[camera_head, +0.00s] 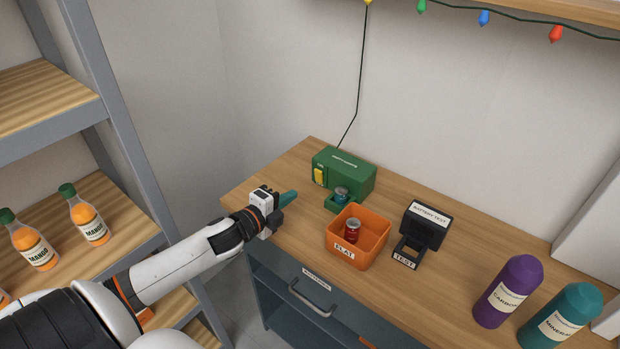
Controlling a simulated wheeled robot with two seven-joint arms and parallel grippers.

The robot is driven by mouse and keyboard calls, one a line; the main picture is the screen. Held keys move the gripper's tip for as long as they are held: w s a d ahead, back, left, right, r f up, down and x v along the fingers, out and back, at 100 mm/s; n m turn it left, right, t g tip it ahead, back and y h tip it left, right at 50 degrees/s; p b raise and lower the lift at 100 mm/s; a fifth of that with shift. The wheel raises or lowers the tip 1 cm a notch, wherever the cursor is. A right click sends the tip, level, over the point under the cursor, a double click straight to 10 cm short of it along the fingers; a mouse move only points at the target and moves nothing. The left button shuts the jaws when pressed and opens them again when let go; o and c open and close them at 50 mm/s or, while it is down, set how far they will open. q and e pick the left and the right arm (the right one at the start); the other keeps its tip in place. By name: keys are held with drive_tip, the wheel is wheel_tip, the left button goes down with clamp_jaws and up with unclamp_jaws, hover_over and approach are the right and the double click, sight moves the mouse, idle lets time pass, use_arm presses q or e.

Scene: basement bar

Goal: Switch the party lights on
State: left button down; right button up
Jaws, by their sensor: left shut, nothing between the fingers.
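The string of party lights (484,17) hangs along the top, with yellow, green, blue and red bulbs. Its dark wire runs down the wall to behind a green box (352,181) on the wooden counter. The box has a yellow switch (319,175) on its left front and a small green tray (333,203) at its front holding a blue-grey battery (341,194). I cannot tell whether the bulbs are lit. My left gripper (293,194) is shut and empty, with teal fingertips, left of the tray and apart from it. My right gripper is out of view.
An orange bin (372,248) labelled FLAT holds a red battery (352,230). A black battery tester (424,226) stands right of it. Purple (507,291) and teal (561,315) bottles stand at the right. Shelves with juice bottles (86,216) are at left. A drawer handle (312,303) is below the counter.

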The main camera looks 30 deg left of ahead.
sight(318, 175)
use_arm(q)
drive_tip(key=w, duration=0.3)
drive_tip(key=w+p, duration=0.1)
drive_tip(key=w, duration=0.4)
drive_tip(key=shift+w+d+f+p, duration=0.15)
drive_tip(key=shift+w+d+p, duration=0.2)
drive_tip(key=shift+w+p, duration=0.05)
drive_tip(key=p, duration=0.1)
drive_tip(key=r+p, duration=0.1)
drive_tip(key=shift+w+r+g+p, duration=0.1)
drive_tip(key=shift+w+g+p, duration=0.2)
drive_tip(key=shift+d+f+b, duration=0.1)
drive_tip(key=shift+f+b, duration=0.35)
drive_tip(key=shift+f, duration=0.05)
drive_tip(key=shift+s, duration=0.1)
